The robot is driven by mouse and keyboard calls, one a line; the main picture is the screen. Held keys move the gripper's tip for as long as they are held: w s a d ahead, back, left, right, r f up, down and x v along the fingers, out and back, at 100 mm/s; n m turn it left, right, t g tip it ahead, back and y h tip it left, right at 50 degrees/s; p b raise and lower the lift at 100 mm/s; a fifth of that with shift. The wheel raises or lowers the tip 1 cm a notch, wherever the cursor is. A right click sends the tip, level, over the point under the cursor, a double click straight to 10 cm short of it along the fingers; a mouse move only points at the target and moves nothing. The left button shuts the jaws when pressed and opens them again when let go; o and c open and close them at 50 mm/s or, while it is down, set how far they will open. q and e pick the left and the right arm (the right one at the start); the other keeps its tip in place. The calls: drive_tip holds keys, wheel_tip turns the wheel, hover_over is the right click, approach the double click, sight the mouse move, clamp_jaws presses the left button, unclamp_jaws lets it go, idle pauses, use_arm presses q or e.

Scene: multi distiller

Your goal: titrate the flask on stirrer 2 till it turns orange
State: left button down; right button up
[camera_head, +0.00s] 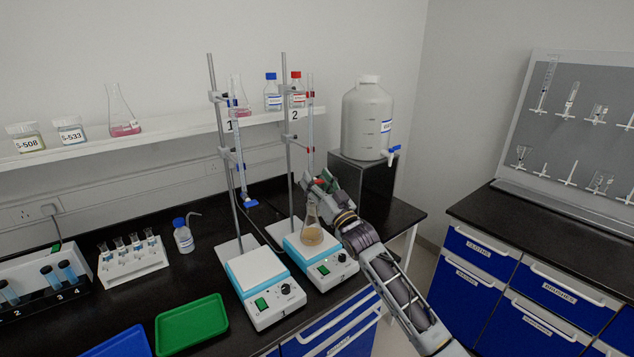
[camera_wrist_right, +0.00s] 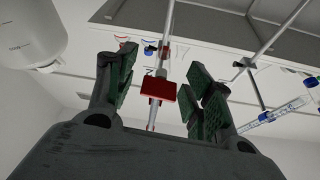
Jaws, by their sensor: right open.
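Stirrer 2 (camera_head: 322,268) is the right one of two white and blue stirrers on the black bench. A conical flask (camera_head: 311,236) stands on it, holding a tan-orange liquid. The burette marked 2 (camera_head: 310,125) is clamped upright above the flask. My right gripper (camera_head: 318,182) is at the lower end of this burette. In the right wrist view, the red stopcock (camera_wrist_right: 161,89) lies between the open fingers of the right gripper (camera_wrist_right: 160,92), with a gap on both sides. My left gripper is not in view.
Stirrer 1 (camera_head: 263,287) stands close on the left, under burette 1 with a blue stopcock (camera_head: 250,202). A large white container (camera_head: 367,120) stands behind on a black block. A green tray (camera_head: 191,324), a wash bottle (camera_head: 183,238) and a vial rack (camera_head: 132,262) are further left.

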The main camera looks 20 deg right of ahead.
drive_tip(key=c, duration=1)
drive_tip(key=shift+n+y, duration=0.5)
drive_tip(key=shift+n, duration=0.3)
drive_tip(key=shift+c, duration=0.2)
drive_tip(key=shift+n+g, duration=0.3)
drive_tip(key=shift+n, duration=0.3)
drive_tip(key=o, duration=0.6)
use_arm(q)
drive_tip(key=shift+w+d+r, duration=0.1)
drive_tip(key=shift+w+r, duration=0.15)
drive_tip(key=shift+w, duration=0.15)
use_arm(e)
drive_tip(key=o, duration=0.4)
